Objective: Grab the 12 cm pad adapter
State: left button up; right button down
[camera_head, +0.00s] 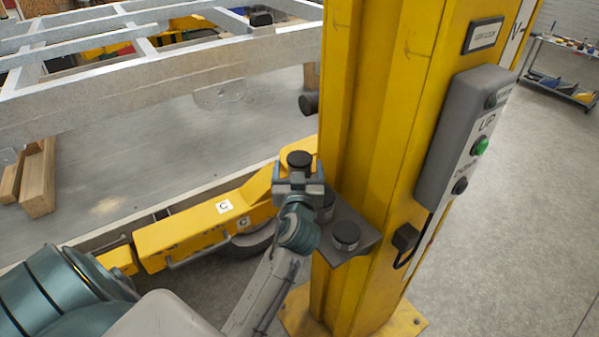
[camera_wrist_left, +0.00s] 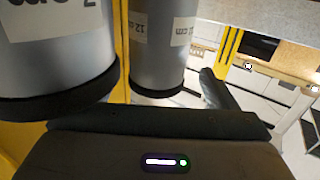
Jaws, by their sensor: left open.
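Two grey cylindrical adapters with black rims stand side by side in the left wrist view. The farther one (camera_wrist_left: 158,55) has white labels, one appearing to read "12 cm". The nearer one (camera_wrist_left: 45,58) has a partly cut-off label. My left gripper (camera_head: 298,181) is open beside the yellow post; its dark body (camera_wrist_left: 160,145) fills the bottom of the wrist view. In the head view, a black round top (camera_head: 299,158) shows just beyond the gripper; I cannot tell whether it lies between the fingers. A short black-topped adapter (camera_head: 346,235) sits on the shelf. My right gripper is not visible.
The yellow lift post (camera_head: 385,140) stands right of the gripper, with a dark shelf plate (camera_head: 360,249) and grey control box (camera_head: 462,140). A yellow lift arm (camera_head: 185,235) lies left, below the metal trailer frame (camera_head: 180,80). Open floor lies right.

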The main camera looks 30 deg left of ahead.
aim_at(300, 152)
pick_arm(q)
jog(key=w+p, duration=0.1)
jog(key=w+a+r+p, duration=0.1)
jog(key=w, duration=0.1)
jog(key=shift+w+a+r+p, duration=0.1)
jog(key=shift+a+r+p, duration=0.2)
jog(key=shift+a+p, duration=0.1)
jog(key=shift+w+a+f, duration=0.25)
jog(key=shift+w+f, duration=0.1)
jog(key=shift+s+d+r, duration=0.1)
jog(key=shift+r, duration=0.05)
jog(key=c, duration=0.8)
grip_shut()
